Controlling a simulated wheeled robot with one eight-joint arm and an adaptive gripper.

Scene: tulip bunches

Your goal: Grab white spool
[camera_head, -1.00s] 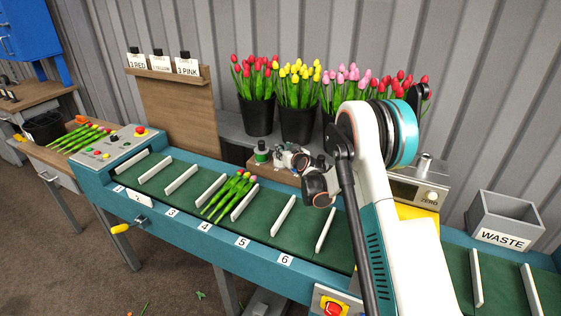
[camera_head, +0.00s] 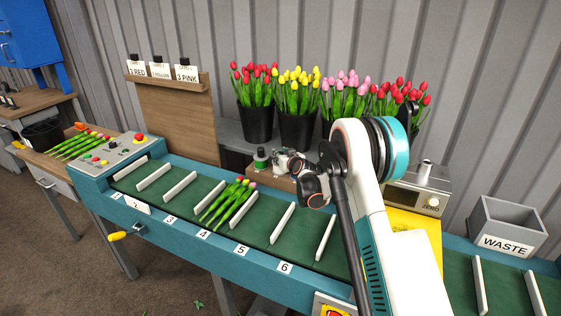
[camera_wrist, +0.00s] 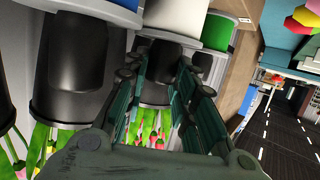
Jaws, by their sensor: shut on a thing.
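The white spool (camera_wrist: 178,15) shows at the top centre of the wrist view, where the scene appears upside down. It has a pale grey flange and a dark knob-like part (camera_wrist: 164,62) on the gripper side. My gripper (camera_wrist: 163,80) has its two fingers on either side of this dark part and is shut on it; the exact contact is hard to see. A green spool (camera_wrist: 218,32) stands right beside it. A blue-edged spool (camera_wrist: 95,12) is on the other side. In the head view, my arm partly hides the spools and the gripper.
Black buckets of tulips (camera_head: 296,127) stand behind the spools. The green conveyor (camera_head: 270,205) with white dividers runs in front, with a tulip bunch (camera_head: 229,202) on it. A scale (camera_head: 420,190), a grey waste bin (camera_head: 505,225) and a control panel (camera_head: 115,153) stand along it.

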